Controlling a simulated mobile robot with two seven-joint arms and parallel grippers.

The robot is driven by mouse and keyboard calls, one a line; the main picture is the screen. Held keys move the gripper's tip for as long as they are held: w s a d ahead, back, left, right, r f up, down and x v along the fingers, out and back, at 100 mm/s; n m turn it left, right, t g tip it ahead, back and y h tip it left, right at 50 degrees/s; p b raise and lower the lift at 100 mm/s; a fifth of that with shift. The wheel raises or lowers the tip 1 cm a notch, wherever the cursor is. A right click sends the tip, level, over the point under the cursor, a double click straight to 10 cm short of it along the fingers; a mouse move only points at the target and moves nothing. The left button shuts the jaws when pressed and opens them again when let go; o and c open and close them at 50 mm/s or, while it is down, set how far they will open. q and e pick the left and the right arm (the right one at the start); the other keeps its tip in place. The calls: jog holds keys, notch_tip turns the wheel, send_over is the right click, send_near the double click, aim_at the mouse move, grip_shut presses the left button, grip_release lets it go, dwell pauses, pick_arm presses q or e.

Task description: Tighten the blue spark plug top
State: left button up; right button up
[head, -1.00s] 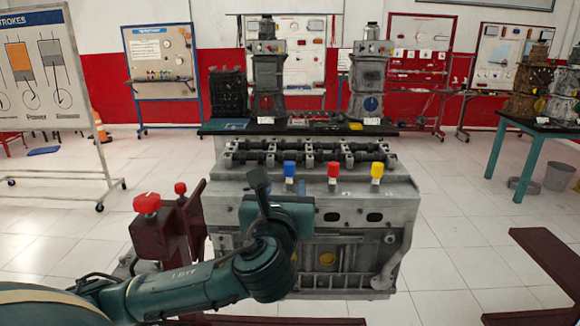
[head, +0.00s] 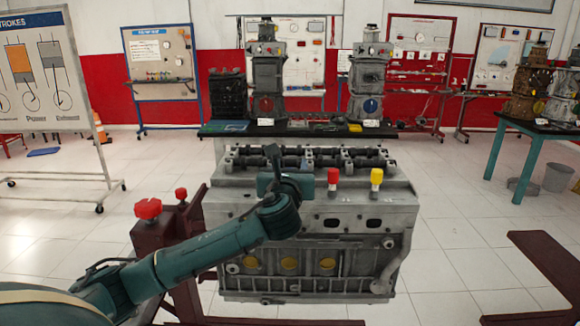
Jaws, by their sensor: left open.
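My left gripper (head: 278,168) reaches in from the left over the front top edge of the grey engine block (head: 240,210). It is open, with one dark finger pointing up and to the left. The blue spark plug top is hidden behind my left gripper and wrist, so I cannot tell whether the fingers are around it or touching it. The red spark plug top (head: 333,174) stands upright just right of the gripper. The yellow one (head: 376,176) stands farther right. My right gripper is not in view.
A dark red stand with red knobs (head: 148,209) is left of the block, near my left arm. A black table (head: 225,130) with engine models is behind the block. A teal-legged table (head: 500,140) is at the right. Floor to the right is mostly clear.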

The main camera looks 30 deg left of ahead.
pick_arm(q)
grip_shut()
dwell(0.4)
